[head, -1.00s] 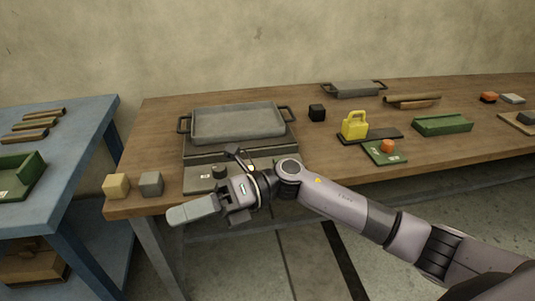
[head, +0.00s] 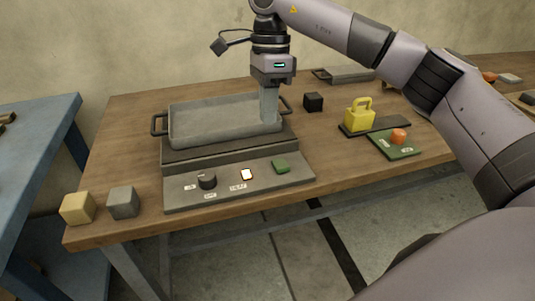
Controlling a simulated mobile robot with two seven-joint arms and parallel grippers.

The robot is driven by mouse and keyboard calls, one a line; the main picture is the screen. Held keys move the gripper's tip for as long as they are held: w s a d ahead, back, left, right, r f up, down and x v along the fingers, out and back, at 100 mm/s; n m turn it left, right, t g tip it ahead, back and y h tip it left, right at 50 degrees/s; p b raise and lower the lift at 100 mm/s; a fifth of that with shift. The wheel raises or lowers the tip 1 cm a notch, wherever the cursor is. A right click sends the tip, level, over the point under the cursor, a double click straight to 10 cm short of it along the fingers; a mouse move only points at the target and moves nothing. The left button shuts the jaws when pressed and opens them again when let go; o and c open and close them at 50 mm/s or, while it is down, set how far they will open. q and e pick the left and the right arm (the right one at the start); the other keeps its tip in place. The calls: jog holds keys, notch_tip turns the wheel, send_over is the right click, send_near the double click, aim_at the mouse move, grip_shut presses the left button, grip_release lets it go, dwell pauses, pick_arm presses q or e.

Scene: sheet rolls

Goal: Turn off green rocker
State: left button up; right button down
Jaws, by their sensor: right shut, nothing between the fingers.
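A green rocker (head: 280,166) sits at the right end of the grey control panel (head: 225,196), on the front of a unit on the wooden table. I cannot tell which way the rocker is tipped. My right gripper (head: 268,121) points down, shut and empty, its fingertips at the right end of the grey tray, behind and above the rocker. I cannot tell whether they touch the tray. My left gripper is not in view.
The panel also has a black knob (head: 207,180) and a small lit white switch (head: 246,174). The grey tray (head: 205,123) stands behind it. A beige cube (head: 78,208) and a grey cube (head: 123,202) lie left. A yellow weight (head: 359,115) and green plate (head: 393,149) lie right.

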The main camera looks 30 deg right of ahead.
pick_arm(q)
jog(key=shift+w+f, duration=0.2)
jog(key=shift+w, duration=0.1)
pick_arm(e)
jog(key=shift+w+d+r+h, duration=0.25)
jog(key=shift+d+r, duration=0.2)
jog(key=shift+d, duration=0.2)
jog(key=shift+w+d+r+h, duration=0.1)
jog(key=shift+d+r+h, duration=0.15)
jog(key=shift+d+r, duration=0.25)
jog(key=shift+f, duration=0.2)
pick_arm(q)
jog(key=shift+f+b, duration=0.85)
jog(key=shift+b, duration=0.05)
pick_arm(e)
send_over(279, 176)
jog(key=f, duration=1.3)
jog(key=shift+w+f, duration=0.3)
jog(key=shift+f, duration=0.1)
